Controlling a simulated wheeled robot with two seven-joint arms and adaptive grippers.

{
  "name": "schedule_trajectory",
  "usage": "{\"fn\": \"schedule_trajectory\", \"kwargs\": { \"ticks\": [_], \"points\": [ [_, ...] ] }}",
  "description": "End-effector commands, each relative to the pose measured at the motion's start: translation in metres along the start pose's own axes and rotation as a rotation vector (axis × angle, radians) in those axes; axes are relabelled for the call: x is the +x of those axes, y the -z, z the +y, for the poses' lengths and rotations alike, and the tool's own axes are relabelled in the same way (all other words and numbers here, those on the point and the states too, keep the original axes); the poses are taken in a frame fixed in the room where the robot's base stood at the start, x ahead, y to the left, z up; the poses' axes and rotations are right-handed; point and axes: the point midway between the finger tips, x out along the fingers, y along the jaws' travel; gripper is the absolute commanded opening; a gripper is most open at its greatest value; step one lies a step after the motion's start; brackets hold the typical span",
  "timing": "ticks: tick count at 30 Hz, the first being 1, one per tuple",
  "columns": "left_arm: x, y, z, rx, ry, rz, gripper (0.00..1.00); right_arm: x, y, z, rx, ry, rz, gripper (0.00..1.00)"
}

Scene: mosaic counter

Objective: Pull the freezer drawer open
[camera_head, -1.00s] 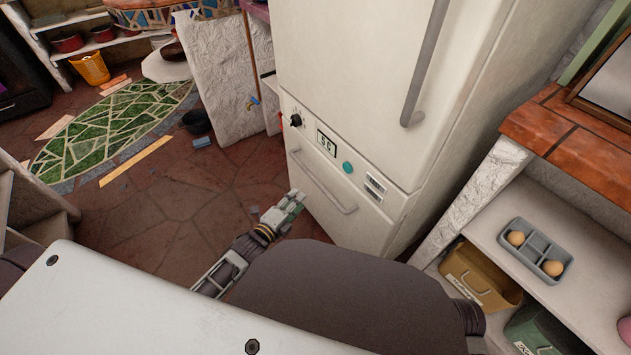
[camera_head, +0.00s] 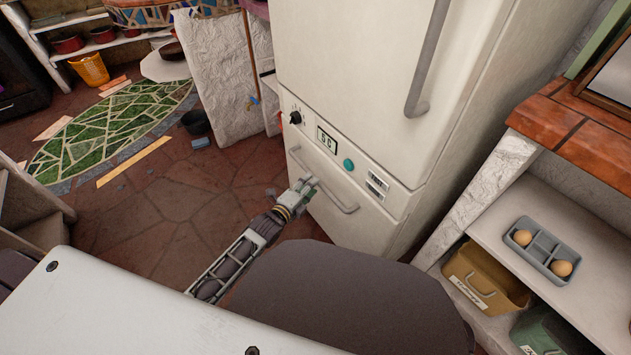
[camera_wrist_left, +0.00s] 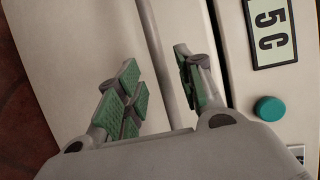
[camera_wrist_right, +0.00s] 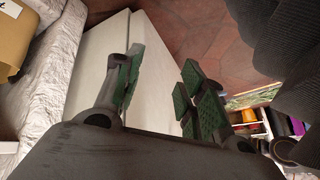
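The white freezer drawer (camera_head: 345,219) is the lower front of the fridge. Its curved bar handle (camera_head: 330,190) runs across the top of the drawer front. The drawer looks shut. My left gripper (camera_head: 307,186) is at the handle's left part. In the left wrist view, the handle (camera_wrist_left: 160,60) passes between the two spread, green-padded fingers of my left gripper (camera_wrist_left: 160,95); I cannot tell whether either pad touches it. My right gripper (camera_wrist_right: 160,90) is open and empty in the right wrist view, with a white surface behind it. It is hidden in the head view.
A control panel with a display (camera_head: 327,140) and a teal button (camera_head: 349,164) sits above the drawer. A shelf unit (camera_head: 490,222) with bins and an egg tray (camera_head: 541,250) stands at the right. The stone floor (camera_head: 180,215) left of the drawer is clear.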

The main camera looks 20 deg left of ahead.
Motion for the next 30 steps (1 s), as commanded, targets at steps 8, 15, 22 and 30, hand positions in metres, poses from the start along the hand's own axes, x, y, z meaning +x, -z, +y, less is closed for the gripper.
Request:
{"fn": "schedule_trajectory", "kwargs": {
  "ticks": [8, 15, 22, 30],
  "points": [
    [0.025, 0.000, 0.001, 0.000, 0.001, -0.001, 0.37, 0.018, -0.008, 0.003, 0.016, 0.011, 0.038, 0.40],
    [0.041, 0.000, 0.001, -0.002, 0.000, 0.000, 0.37, 0.028, -0.014, 0.004, 0.023, 0.020, 0.052, 0.40],
    [0.048, 0.000, 0.001, -0.001, -0.001, 0.000, 0.37, 0.030, -0.015, 0.004, 0.022, 0.022, 0.061, 0.40],
    [0.048, 0.000, 0.000, -0.001, -0.001, 0.000, 0.37, 0.029, -0.017, 0.004, 0.024, 0.022, 0.058, 0.40]
  ]
}}
